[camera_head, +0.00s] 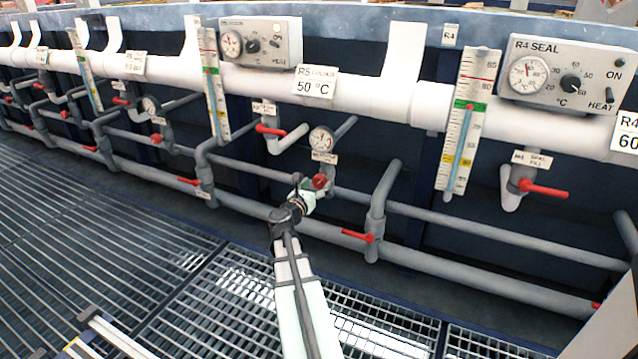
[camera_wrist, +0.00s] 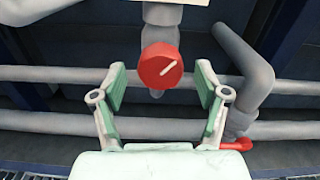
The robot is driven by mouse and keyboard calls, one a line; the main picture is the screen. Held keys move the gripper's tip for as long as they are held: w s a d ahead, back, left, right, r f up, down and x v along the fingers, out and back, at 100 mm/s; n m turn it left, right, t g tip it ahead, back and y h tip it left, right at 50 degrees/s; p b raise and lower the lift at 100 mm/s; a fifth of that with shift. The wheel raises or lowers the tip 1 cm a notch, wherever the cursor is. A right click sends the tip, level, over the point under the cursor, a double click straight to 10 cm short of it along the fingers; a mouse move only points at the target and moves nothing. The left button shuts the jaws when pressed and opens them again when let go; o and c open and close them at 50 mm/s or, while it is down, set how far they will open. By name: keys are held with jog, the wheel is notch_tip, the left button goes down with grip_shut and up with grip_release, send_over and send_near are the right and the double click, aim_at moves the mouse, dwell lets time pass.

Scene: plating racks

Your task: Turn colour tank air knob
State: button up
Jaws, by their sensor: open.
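The air knob (camera_wrist: 160,66) is a round red knob with a white pointer line that slants up to the right. In the wrist view it lies ahead of my gripper (camera_wrist: 160,90), centred between the two open fingers, with a gap to each of them. The fingers have green pads and hold nothing. In the head view the red knob (camera_head: 320,181) sits below a pressure gauge (camera_head: 321,139) and a small label, under the R5 colour tank sign (camera_head: 315,84). My gripper (camera_head: 310,192) is right at the knob there; contact cannot be told.
A red lever valve (camera_head: 358,236) on a grey pipe is to the lower right of the knob, and it also shows in the wrist view (camera_wrist: 237,144). Another red lever (camera_head: 270,130) is above left. Grey pipes (camera_head: 470,222) run behind. Grating floor (camera_head: 385,318) lies below.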

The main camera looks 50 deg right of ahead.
jog(key=s+a, duration=0.2)
jog(key=a, duration=0.7)
jog(key=shift+a, duration=0.15)
jog(key=shift+w, duration=0.1)
